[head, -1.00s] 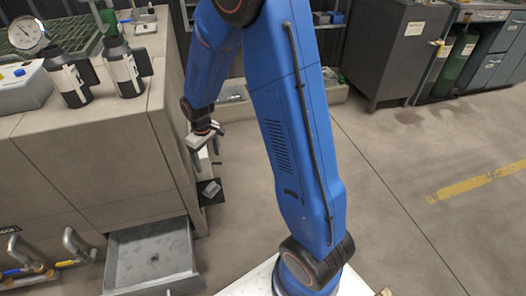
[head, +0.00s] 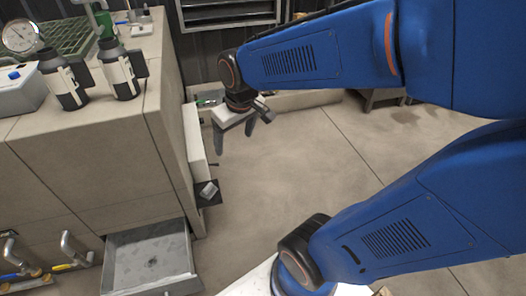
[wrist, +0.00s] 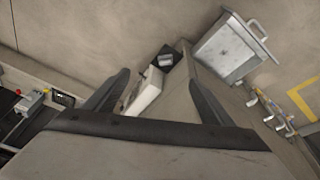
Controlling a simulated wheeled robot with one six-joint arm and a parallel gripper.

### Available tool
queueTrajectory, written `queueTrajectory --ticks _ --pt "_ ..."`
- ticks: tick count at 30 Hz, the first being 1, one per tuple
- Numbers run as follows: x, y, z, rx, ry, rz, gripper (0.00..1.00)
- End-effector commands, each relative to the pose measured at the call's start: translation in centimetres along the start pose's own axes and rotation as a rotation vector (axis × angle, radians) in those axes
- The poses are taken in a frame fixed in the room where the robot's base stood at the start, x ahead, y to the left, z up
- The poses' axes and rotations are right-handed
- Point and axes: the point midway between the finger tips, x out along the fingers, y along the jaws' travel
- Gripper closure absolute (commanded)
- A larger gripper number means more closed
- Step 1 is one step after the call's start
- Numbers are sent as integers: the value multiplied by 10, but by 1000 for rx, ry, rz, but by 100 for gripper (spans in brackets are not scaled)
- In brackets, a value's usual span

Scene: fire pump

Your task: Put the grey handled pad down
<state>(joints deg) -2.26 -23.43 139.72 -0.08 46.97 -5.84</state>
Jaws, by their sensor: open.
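The grey handled pad (head: 208,190) looks like a small light grey block and rests on a small black shelf (head: 206,201) at the side of the beige cabinet. In the wrist view the pad (wrist: 165,60) lies on the black shelf (wrist: 174,69), ahead of the fingers; its handle is too small to make out. My gripper (head: 234,142) is open and empty, above and to the right of the pad in the head view, clear of it. In the wrist view my gripper's two dark fingers (wrist: 159,78) are spread wide.
A white box-like panel (head: 195,143) stands out from the cabinet side just above the shelf. An open grey drawer (head: 150,260) juts out below. Black-and-white bottles (head: 122,72) and a gauge (head: 20,36) stand on the cabinet top (head: 150,50).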

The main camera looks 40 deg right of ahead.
Motion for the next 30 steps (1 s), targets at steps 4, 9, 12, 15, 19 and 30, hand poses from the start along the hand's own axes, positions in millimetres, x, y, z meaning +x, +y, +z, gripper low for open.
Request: queueTrajectory --ticks 4,9,12,15,19,30 --pt "-27 0 31 40 40 7 23" --pt "-50 0 66 84 80 14 23" --pt "-59 -1 84 106 98 16 23" --pt "-65 -2 97 122 111 18 23" --pt "-68 -3 106 134 120 19 23" --pt "-69 -3 108 137 121 19 23"
